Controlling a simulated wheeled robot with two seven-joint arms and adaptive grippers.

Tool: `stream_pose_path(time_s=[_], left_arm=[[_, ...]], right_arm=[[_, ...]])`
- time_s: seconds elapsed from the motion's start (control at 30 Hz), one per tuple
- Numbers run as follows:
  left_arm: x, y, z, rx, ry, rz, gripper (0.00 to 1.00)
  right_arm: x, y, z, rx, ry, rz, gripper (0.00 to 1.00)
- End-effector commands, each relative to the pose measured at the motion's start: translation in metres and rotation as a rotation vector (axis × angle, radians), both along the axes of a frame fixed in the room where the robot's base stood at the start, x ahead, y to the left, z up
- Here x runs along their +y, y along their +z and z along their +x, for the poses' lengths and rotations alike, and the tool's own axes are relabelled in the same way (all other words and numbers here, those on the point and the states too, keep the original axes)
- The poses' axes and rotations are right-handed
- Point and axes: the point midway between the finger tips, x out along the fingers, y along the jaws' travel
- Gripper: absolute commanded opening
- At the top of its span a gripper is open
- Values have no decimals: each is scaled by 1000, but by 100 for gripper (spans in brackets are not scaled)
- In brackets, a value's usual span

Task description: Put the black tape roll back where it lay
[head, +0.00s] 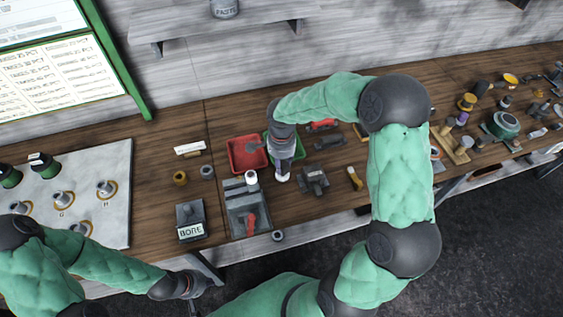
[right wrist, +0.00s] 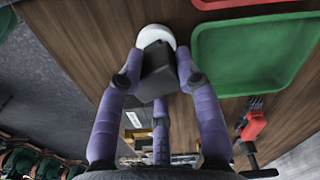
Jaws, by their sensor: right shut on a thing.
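My right gripper (head: 282,163) reaches down over the bench, beside the green tray (head: 269,143). In the right wrist view its purple fingers (right wrist: 158,88) are closed around a dark, blocky thing (right wrist: 158,68) with a white round part (right wrist: 155,36) beyond it. I cannot tell whether this is the black tape roll. A small dark ring (head: 278,236) lies at the bench's front edge and could be a roll, but it is too small to be sure. My left gripper (head: 196,286) is low in front of the bench; its fingers are unclear.
A red tray (head: 247,154) stands left of the green one. A grey fixture with a red handle (head: 250,222), a box marked BONE (head: 191,221) and a dark block (head: 314,180) stand nearby. A pale board (head: 110,155) with fittings lies left. Bare wood shows around the BONE box.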

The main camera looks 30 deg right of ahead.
Motion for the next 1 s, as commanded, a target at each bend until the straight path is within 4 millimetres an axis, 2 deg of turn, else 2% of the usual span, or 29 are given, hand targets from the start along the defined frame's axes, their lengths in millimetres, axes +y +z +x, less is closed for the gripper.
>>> stream_pose_path(time_s=[0.7,0.73,0.8,0.83,1.0], left_arm=[[0,-9,0,0,0,0,0],[0,-9,0,0,0,0,0],[0,-9,0,0,0,0,0],[0,-9,0,0,0,0,0],[0,-9,0,0,0,0,0]], right_arm=[[0,-9,0,-1,0,0,0],[0,-9,0,-1,0,0,37],[0,-8,0,0,0,0,57],[0,-8,0,0,0,0,62],[0,-8,0,0,0,0,62]])
